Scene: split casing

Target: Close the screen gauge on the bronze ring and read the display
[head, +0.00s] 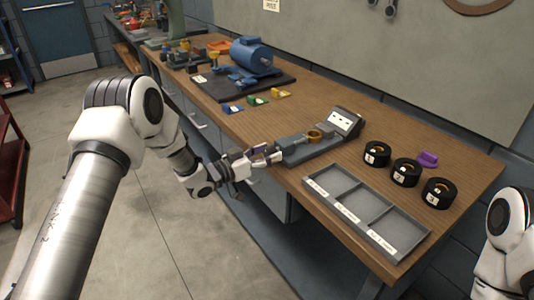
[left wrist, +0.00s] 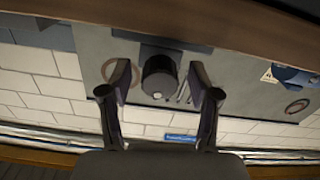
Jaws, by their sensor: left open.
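The screen gauge (head: 325,145) is a grey bench device with a long bed, and its display (head: 342,121) faces up at the far right end. The bronze ring (head: 315,135) sits on the bed beside the display; I cannot tell whether the gauge touches it. My left gripper (head: 266,156) is at the gauge's near left end, over the table's front edge. In the left wrist view its two fingers (left wrist: 160,82) stand apart, with a dark round knob-like part (left wrist: 158,77) between them. The display's reading is too small to make out. My right gripper is out of view.
A grey three-compartment tray (head: 365,207) lies at the table's front right. A blue motor (head: 252,57) on a dark mat and small coloured blocks (head: 256,100) stand farther left.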

